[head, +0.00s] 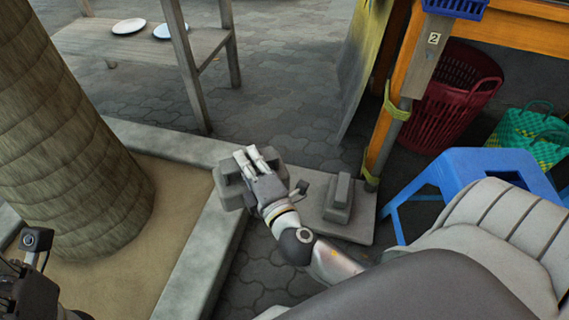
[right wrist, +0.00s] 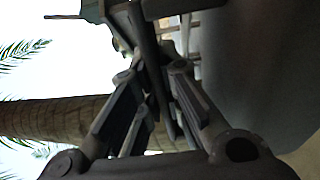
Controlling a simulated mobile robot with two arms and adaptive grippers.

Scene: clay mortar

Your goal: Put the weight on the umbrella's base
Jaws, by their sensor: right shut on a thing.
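A grey block-shaped weight (head: 230,190) is at my right gripper (head: 254,158), near the pale stone curb in the head view. My right gripper is shut on it and covers part of it. The umbrella's base (head: 346,231) is a flat grey slab on the paving, just right of the gripper. Another grey weight (head: 341,194) sits on that slab. The held weight is left of the slab. In the right wrist view the dark fingers (right wrist: 152,85) show, but the held weight is hard to make out. Part of my left gripper (head: 22,285) shows at the lower left edge; its fingers cannot be made out.
An orange-framed stall with a pole (head: 389,135) rises behind the base. A blue stool (head: 480,165), red basket (head: 455,95) and green basket (head: 530,135) are at right. A palm trunk (head: 65,150) is at left; a wooden table (head: 140,42) stands behind.

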